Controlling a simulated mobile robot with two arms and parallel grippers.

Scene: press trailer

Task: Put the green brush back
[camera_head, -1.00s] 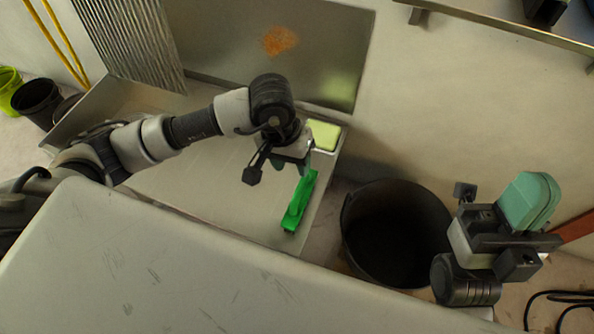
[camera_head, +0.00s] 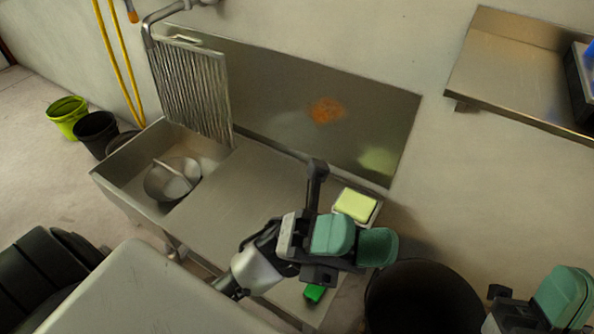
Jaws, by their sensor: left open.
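The green brush (camera_head: 314,292) lies on the right end of the metal sink counter (camera_head: 225,215), near its front edge. Only a short green piece of it shows; the rest is hidden behind my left gripper. My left gripper (camera_head: 352,244) is over that end of the counter, with its two teal fingers apart and nothing seen between them. My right gripper (camera_head: 566,298) is at the lower right corner, away from the brush, partly cut off by the picture edge. Its teal fingers overlap in this view, so I cannot tell whether it is open.
A yellow-green sponge (camera_head: 356,204) sits in a small tray at the counter's back right. A dark bin (camera_head: 420,300) stands right of the counter. The sink basin at left holds a metal pot (camera_head: 160,184). A metal shelf (camera_head: 520,75) is on the wall at upper right.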

